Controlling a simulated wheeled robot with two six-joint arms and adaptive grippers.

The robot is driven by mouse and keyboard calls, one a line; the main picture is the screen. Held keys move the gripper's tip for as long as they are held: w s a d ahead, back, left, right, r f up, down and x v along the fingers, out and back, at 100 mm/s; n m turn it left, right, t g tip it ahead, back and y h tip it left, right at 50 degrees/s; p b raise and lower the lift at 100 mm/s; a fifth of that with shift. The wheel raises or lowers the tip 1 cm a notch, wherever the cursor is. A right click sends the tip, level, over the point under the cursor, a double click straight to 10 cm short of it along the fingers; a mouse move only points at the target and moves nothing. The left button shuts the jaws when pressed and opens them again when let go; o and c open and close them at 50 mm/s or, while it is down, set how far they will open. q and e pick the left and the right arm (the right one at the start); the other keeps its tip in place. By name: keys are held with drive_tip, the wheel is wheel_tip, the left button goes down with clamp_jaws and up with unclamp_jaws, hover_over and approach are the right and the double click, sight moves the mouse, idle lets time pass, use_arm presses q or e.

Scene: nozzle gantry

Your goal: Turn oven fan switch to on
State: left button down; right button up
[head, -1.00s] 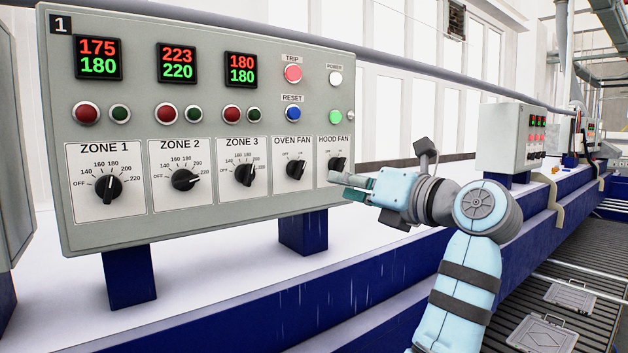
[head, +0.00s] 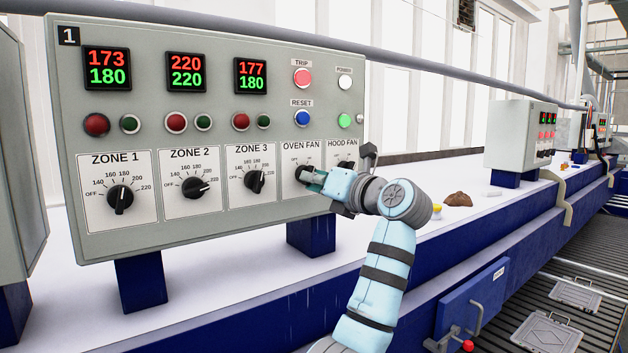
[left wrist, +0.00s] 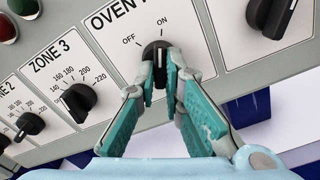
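The oven fan switch (left wrist: 156,52) is a black knob under the OVEN FAN label, with OFF and ON marks above it, in the left wrist view. In the head view my left gripper (head: 306,174) covers most of it. In the left wrist view my left gripper (left wrist: 160,78) has one teal-padded fingertip on each side of the knob's ridge, with the gap narrowed onto it. The ridge points upward, roughly at ON, but the fingertips hide part of it. My right gripper is in neither view.
The grey control panel (head: 210,235) also bears the hood fan knob (left wrist: 279,15), close on the right, and the zone 3 knob (head: 254,182) on the left. Push buttons, such as the blue reset button (head: 303,118), sit above. Free space lies in front of the panel.

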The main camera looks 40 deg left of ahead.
use_arm(q)
drive_tip(key=shift+m, duration=0.5)
drive_tip(key=c, duration=1.7)
unclamp_jaws()
drive_tip(key=v, duration=1.1)
drive_tip(key=shift+d, duration=0.4)
